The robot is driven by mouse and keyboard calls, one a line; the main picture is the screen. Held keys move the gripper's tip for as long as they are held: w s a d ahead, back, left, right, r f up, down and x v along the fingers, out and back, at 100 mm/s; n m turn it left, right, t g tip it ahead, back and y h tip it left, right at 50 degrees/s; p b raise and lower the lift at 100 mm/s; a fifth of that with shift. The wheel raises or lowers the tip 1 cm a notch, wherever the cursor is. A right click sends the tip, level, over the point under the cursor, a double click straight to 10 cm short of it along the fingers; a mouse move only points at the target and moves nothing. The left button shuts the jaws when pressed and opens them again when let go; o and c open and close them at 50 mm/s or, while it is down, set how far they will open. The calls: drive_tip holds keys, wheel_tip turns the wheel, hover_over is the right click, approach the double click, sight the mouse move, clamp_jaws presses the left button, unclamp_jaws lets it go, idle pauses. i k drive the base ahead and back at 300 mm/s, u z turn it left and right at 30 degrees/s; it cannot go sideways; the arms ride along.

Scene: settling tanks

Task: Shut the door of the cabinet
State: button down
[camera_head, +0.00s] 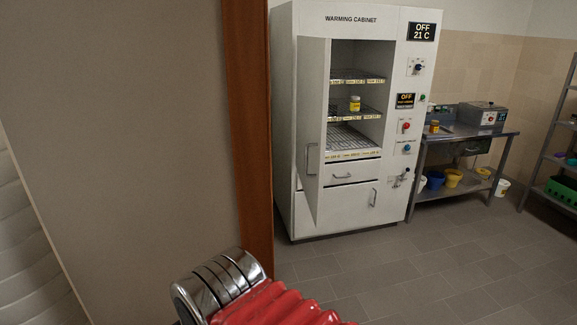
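The white warming cabinet (284,120) stands at the back, middle of the view, with its control panel on the right side. Its door (316,200) is hinged on the left and stands open, swung out towards me. A vertical handle (311,158) is on the door. Inside, wire shelves show, with a yellow jar (354,103) on the middle one. My gripper is not in the view. A red ribbed part with chrome rings shows at the bottom; I cannot tell what it belongs to.
A grey panel with a brown wooden edge (249,120) fills the left, close to me. A metal table (465,135) with a grey box stands right of the cabinet, buckets below it. A shelf rack (545,160) is at far right. The tiled floor (430,270) before the cabinet is clear.

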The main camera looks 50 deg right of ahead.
sight(313, 63)
drive_tip(key=u, duration=3)
drive_tip(key=k, duration=2.65)
drive_tip(key=z, duration=0.05)
